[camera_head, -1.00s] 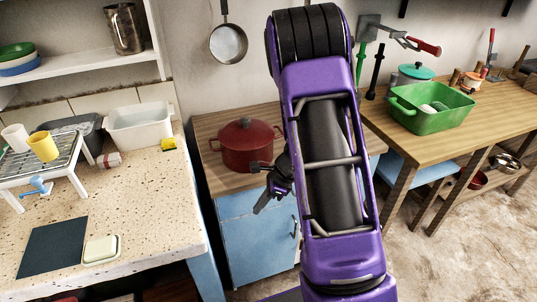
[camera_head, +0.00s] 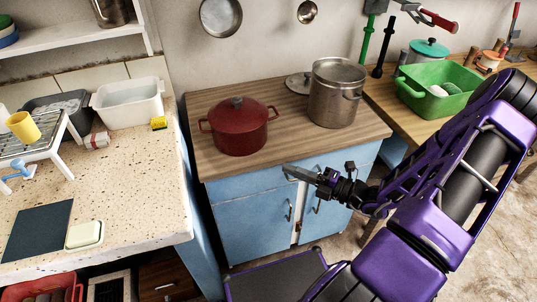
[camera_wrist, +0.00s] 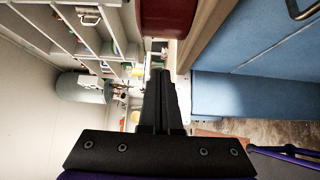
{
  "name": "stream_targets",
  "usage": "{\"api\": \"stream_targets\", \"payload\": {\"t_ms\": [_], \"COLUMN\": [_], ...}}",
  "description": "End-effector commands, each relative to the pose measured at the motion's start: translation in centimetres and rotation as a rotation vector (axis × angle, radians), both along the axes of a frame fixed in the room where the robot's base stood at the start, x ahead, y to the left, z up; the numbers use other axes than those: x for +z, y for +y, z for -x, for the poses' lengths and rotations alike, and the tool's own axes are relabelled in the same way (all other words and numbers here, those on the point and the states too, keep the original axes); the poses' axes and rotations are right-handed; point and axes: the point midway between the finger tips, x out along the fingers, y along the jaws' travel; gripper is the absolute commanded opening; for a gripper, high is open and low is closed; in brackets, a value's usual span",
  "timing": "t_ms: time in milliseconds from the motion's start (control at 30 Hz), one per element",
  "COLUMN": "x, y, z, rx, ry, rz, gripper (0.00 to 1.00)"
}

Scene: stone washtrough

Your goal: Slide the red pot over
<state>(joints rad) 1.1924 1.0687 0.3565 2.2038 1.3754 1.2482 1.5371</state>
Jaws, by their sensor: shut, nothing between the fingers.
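The red pot (camera_head: 239,126) with its lid on stands upright on the wooden counter top (camera_head: 300,150), toward its left side. In the wrist view part of the red pot (camera_wrist: 166,18) shows at the top edge. My gripper (camera_head: 287,171) is shut and empty. It is at the counter's front edge, to the right of and in front of the pot, apart from it. Its fingers point left in the head view. In the wrist view the closed fingers of my gripper (camera_wrist: 159,75) reach up the middle.
Counter space between the two pots is clear. The speckled stone worktop (camera_head: 130,195) lies left. A green basin (camera_head: 437,92) sits on the right table.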

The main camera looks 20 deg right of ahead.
Motion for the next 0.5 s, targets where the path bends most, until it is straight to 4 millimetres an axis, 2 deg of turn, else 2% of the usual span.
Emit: {"api": "stream_targets", "payload": {"t_ms": [167,500], "x": [0.0,-0.1], "y": [1.7,6.8], "z": [-1.6,-6.7], "rx": [0.004,0.006], "ry": [0.0,-0.001], "rz": [-0.001,0.001], "gripper": [0.0,0.0]}}
